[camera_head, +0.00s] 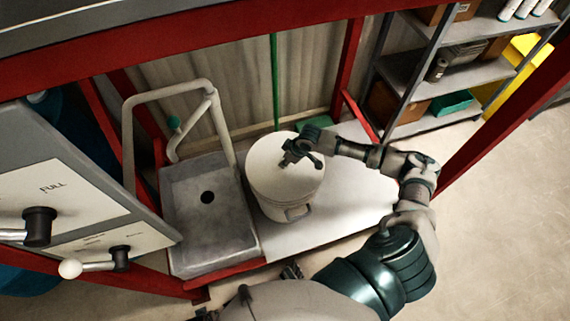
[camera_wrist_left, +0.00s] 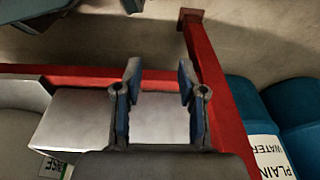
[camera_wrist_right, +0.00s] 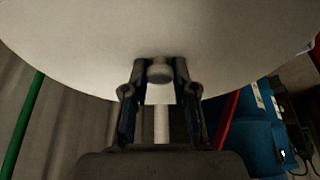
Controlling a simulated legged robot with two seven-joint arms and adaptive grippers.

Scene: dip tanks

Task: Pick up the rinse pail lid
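The rinse pail lid (camera_head: 268,151) is a round white disc. It looks seated on top of the white pail (camera_head: 290,214), which stands right of the grey sink. My right gripper (camera_head: 290,156) is over the lid. In the right wrist view, the fingers (camera_wrist_right: 160,72) close in on both sides of the lid's small pale knob (camera_wrist_right: 160,73) and appear to touch it. The lid's white face (camera_wrist_right: 160,30) fills the top of that view. My left gripper (camera_wrist_left: 160,80) is open and empty, over the front red rail. Its tip barely shows low in the head view (camera_head: 291,271).
The grey sink (camera_head: 183,237) and a pale bent pipe (camera_head: 168,87) are left of the pail. A lever panel (camera_head: 70,215) is at far left. A green pole (camera_head: 274,80) stands behind. The white bench right of the pail (camera_head: 345,195) is clear. Red frame posts surround the area.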

